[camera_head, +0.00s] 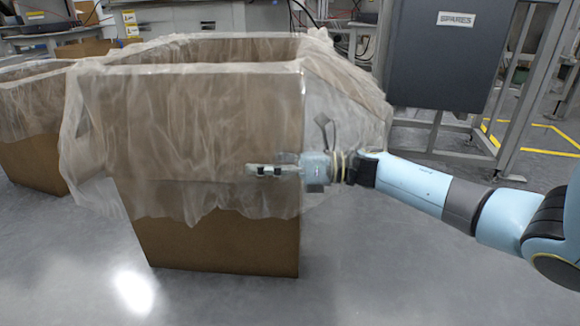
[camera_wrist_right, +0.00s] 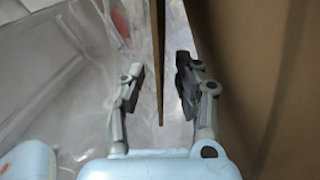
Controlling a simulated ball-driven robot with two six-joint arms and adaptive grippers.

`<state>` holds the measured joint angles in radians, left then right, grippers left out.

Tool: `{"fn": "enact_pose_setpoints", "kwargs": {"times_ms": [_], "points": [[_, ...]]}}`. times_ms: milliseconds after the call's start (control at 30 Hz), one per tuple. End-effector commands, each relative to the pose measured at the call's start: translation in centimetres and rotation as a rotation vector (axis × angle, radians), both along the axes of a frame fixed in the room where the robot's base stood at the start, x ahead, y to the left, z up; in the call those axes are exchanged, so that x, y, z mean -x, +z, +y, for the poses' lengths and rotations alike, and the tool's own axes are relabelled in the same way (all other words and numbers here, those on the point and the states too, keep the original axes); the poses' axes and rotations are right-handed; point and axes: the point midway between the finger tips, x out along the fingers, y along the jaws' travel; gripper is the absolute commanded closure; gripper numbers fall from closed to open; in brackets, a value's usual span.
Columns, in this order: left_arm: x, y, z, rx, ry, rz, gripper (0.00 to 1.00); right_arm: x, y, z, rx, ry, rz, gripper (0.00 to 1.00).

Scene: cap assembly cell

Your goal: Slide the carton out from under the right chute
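A large brown carton (camera_head: 215,235) stands on the floor in the middle of the head view, with a translucent plastic liner draped over its rim and sides. My right gripper (camera_head: 272,171) reaches in from the right and overlaps the carton's near face, close to its right corner. In the right wrist view my right gripper (camera_wrist_right: 160,76) is open. A thin brown cardboard strip (camera_wrist_right: 158,45) shows in the gap between its fingers; contact cannot be told. A broad brown face (camera_wrist_right: 270,70) lies close beside the right finger. My left gripper is not in view.
A second lined carton (camera_head: 35,160) stands at the left. A dark grey panel (camera_head: 440,65) with a white label hangs on a metal frame (camera_head: 500,130) behind right; I cannot tell if it is the chute. Grey floor (camera_head: 400,260) in front is clear.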

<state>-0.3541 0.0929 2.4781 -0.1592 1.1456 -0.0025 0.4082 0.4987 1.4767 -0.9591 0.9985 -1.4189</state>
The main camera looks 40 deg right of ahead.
Motion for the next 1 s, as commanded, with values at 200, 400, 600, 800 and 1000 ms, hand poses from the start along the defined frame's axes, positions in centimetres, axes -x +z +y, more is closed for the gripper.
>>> {"fn": "enact_pose_setpoints", "kwargs": {"times_ms": [200, 400, 600, 800, 1000], "points": [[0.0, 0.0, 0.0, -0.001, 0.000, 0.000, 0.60, 3.0, -0.2, -4.0, 0.004, 0.002, 0.005, 0.67], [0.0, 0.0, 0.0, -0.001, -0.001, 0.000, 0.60, 4.8, -0.1, -6.4, 0.002, 0.002, 0.004, 0.67], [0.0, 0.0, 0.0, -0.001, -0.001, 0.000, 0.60, 5.4, -0.1, -7.2, -0.001, 0.002, 0.002, 0.67], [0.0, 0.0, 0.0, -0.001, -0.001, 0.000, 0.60, 5.4, -0.1, -7.2, -0.002, 0.002, 0.001, 0.67], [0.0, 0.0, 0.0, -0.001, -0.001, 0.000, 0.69, 6.1, 0.3, -5.9, -0.062, 0.015, 0.031, 0.67]]}}
